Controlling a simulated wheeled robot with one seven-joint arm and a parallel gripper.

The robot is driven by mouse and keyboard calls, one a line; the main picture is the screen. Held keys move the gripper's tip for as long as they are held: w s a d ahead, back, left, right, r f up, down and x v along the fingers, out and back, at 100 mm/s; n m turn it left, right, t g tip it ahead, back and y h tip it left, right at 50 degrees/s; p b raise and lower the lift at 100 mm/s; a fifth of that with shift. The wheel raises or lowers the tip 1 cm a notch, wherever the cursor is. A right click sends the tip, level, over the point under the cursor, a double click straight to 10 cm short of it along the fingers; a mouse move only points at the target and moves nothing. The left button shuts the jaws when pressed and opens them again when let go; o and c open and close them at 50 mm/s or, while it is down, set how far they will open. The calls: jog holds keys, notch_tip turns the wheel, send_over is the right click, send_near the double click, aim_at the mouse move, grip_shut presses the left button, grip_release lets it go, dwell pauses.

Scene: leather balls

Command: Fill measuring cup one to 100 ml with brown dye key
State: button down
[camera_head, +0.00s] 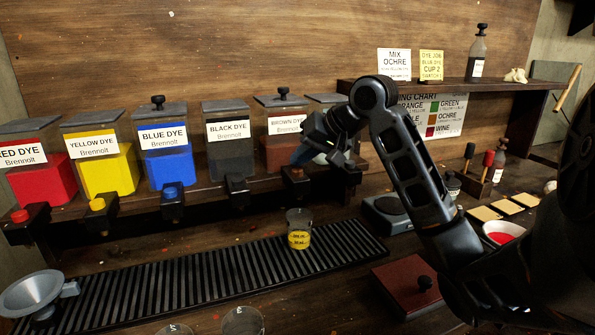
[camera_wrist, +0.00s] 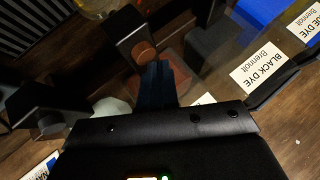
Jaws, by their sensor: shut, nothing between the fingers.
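The brown dye dispenser (camera_head: 275,150) stands on the shelf right of the black one. Its brown key (camera_head: 293,172) sits on a dark tap; the key also shows in the wrist view (camera_wrist: 143,50). My gripper (camera_head: 298,157) is shut and empty, its dark blue fingertips (camera_wrist: 155,68) right at the key. Whether they touch it I cannot tell. A clear measuring cup (camera_head: 299,229) stands upright on the ribbed tray below the brown tap, showing yellow with dark level marks in its lower part. Its edge shows at the top of the wrist view. My arm hides part of the neighbouring dispenser.
Red (camera_head: 40,170), yellow (camera_head: 100,160), blue (camera_head: 165,150) and black dye (camera_head: 230,145) dispensers line the shelf leftward. The ribbed tray (camera_head: 190,285) is mostly clear. Two clear cups (camera_head: 242,322) show at the front. A red-brown lidded box (camera_head: 408,287) sits right.

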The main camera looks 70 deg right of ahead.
aim_at(301, 171)
jog(key=shift+f+b, duration=0.3)
jog(key=shift+f, duration=0.2)
dwell(2.2)
jog(key=shift+r, duration=0.1)
dwell(0.5)
jog(key=shift+r+p, duration=0.85)
jog(key=shift+p, duration=0.15)
jog(key=shift+r, duration=0.1)
notch_tip(301, 171, up, 5)
jog(key=p, duration=0.4)
jog(key=shift+p, duration=0.4)
dwell(1.6)
